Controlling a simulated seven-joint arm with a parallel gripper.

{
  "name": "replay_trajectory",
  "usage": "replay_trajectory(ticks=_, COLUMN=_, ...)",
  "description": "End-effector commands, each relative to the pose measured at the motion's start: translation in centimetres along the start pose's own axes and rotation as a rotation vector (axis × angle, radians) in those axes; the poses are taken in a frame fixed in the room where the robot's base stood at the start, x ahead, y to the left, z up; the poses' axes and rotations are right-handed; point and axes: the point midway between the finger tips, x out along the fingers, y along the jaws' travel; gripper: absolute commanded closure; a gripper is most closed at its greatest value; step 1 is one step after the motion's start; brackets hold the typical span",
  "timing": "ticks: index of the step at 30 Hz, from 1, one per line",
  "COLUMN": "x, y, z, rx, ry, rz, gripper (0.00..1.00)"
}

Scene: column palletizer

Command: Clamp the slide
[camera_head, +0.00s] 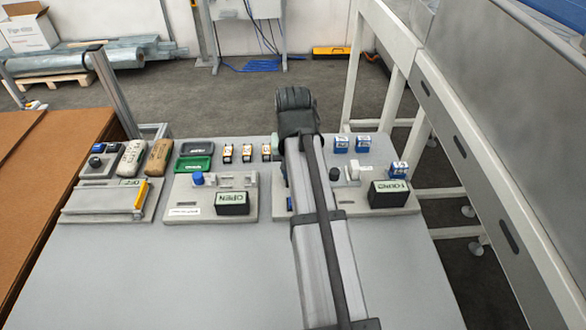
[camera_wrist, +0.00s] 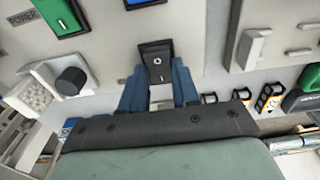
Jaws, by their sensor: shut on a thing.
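My gripper shows in the wrist view (camera_wrist: 158,68), its two blue fingers pointing down at a grey panel. The fingers are shut on a black block (camera_wrist: 156,52) with a small round white mark. A light grey piece (camera_wrist: 162,94) shows between the fingers. In the head view my arm hides the gripper and the block. A grey raised bar (camera_wrist: 256,46) on the neighbouring panel is right of the gripper in the wrist view. I cannot tell which part is the slide.
A black round knob (camera_wrist: 70,82) is left of the gripper in the wrist view. In the head view, a station with an OPEN display (camera_head: 232,204) stands left of my arm, and another display (camera_head: 390,194) stands right. The front of the grey table (camera_head: 180,275) is clear.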

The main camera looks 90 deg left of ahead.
Motion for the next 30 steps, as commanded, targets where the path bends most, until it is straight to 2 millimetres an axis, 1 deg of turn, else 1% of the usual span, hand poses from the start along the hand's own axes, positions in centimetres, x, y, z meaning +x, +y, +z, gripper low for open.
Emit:
replay_trajectory(ticks=4, x=0.0, y=0.0, z=0.0, rx=0.000, ry=0.001, rz=0.000, gripper=1.00)
replay_trajectory(ticks=5, x=0.0, y=0.0, z=0.0, rx=0.000, ry=0.001, rz=0.000, gripper=0.69)
replay_trajectory(ticks=12, x=0.0, y=0.0, z=0.0, rx=0.000, ry=0.001, rz=0.000, gripper=0.46)
replay_trajectory(ticks=13, x=0.0, y=0.0, z=0.0, rx=0.000, ry=0.001, rz=0.000, gripper=0.45)
replay_trajectory(ticks=20, x=-0.1, y=0.0, z=0.0, rx=0.000, ry=0.002, rz=0.000, gripper=0.45)
replay_trajectory(ticks=23, x=-0.4, y=0.0, z=0.0, rx=0.000, ry=0.002, rz=0.000, gripper=0.45)
replay_trajectory(ticks=26, x=-1.3, y=0.0, z=-0.1, rx=0.000, ry=0.002, rz=0.000, gripper=0.45)
replay_trajectory(ticks=30, x=-3.5, y=0.0, z=-0.1, rx=0.000, ry=0.004, rz=0.000, gripper=0.45)
